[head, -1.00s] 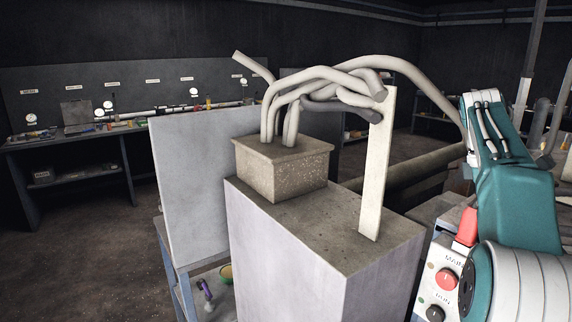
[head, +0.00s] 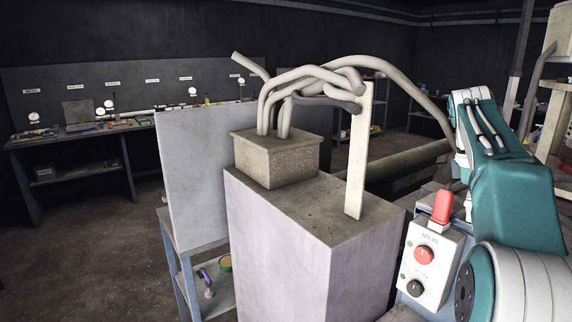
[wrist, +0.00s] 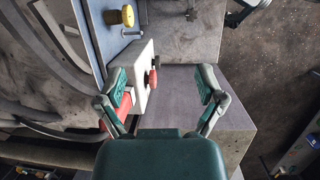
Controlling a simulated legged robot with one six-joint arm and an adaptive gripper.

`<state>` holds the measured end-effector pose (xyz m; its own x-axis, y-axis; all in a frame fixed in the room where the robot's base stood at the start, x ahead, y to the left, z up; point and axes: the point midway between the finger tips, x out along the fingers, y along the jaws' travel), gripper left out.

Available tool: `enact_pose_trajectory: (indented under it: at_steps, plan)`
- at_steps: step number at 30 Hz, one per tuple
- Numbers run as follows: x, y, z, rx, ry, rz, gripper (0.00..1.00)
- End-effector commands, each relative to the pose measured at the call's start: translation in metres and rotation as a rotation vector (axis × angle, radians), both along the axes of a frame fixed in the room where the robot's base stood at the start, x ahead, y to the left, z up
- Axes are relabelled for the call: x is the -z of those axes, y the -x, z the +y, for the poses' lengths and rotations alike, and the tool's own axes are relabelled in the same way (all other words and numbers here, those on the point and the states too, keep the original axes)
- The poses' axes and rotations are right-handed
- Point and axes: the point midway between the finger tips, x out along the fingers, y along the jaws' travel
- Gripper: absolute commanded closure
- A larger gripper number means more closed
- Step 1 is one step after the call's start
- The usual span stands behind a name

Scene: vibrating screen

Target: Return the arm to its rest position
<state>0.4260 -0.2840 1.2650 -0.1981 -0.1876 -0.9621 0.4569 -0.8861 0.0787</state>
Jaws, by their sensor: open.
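My gripper (wrist: 160,92) is open in the wrist view. Its two teal fingers stand wide apart with nothing held between them. Beyond the fingers is a white control box (wrist: 142,85) with a red part on it. The head view shows my teal and white arm (head: 512,200) at the right, bent, with its far end raised; the gripper cannot be made out there. The control box (head: 437,255) stands close left of the arm's lower joint, with a red lever (head: 441,207), a red button (head: 423,255) and a dark knob (head: 414,288).
A grey block (head: 300,240) with a concrete box (head: 277,160) and thick bent pipes (head: 320,78) stands left of my arm. A workbench (head: 75,137) lies far left, with open floor before it. A yellow knob (wrist: 128,16) shows in the wrist view.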

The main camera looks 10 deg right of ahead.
Motion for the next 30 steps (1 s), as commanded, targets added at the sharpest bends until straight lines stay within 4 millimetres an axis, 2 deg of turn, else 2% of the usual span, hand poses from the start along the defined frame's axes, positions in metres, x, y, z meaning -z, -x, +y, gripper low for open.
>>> enact_pose_trajectory:
  at_steps: [11,17,23,30]
  plan:
    - [-0.002,0.009,0.057,0.029,0.03,-0.128,0.12]
    - [0.009,0.029,0.113,0.075,0.031,-0.259,0.12]
    - [0.033,0.061,0.171,0.145,-0.005,-0.407,0.12]
    - [0.08,0.11,0.231,0.25,-0.093,-0.568,0.12]
